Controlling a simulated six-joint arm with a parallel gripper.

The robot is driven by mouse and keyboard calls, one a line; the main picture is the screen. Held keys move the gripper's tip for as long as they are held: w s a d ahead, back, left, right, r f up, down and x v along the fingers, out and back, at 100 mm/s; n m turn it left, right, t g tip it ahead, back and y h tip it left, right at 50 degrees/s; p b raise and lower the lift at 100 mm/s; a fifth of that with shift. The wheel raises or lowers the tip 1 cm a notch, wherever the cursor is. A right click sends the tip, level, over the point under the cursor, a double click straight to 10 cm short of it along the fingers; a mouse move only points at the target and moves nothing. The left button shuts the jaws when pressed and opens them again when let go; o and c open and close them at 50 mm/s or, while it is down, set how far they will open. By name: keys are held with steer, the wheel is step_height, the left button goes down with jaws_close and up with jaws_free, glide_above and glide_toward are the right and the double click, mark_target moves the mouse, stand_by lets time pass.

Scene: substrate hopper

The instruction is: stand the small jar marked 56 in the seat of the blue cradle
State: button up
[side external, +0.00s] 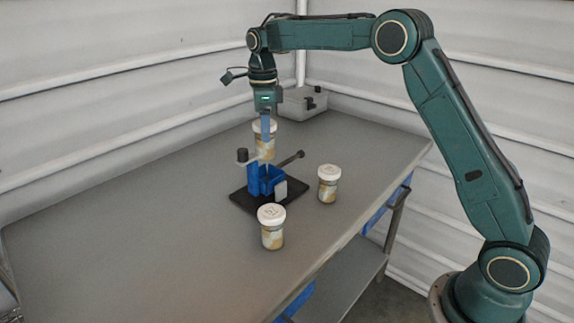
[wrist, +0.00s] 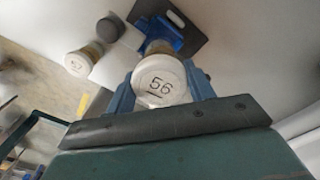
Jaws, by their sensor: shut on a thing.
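The small jar marked 56 (wrist: 160,88) has a white lid and a tan-and-white body. My gripper (wrist: 161,92) is shut on it, with a blue finger on each side of the lid. In the side view my gripper (side external: 265,133) points down and holds the jar (side external: 263,152) upright, just above or behind the blue cradle (side external: 267,184). The exact offset cannot be told. The cradle stands on a black plate (side external: 243,203) and also shows beyond the jar in the wrist view (wrist: 187,40). The jar hides part of the cradle there, and the seat is not clearly seen.
One white-lidded jar (side external: 271,228) stands in front of the cradle, another (side external: 328,184) to its right. A grey box (side external: 302,103) stands at the back. The table's left side is clear.

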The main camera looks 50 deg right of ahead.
mark_target(266, 155)
steer(key=shift+f, duration=0.1)
steer(key=shift+f, duration=3.75)
steer(key=shift+f, duration=0.4)
steer(key=o, duration=0.9)
steer(key=shift+r, duration=3.7)
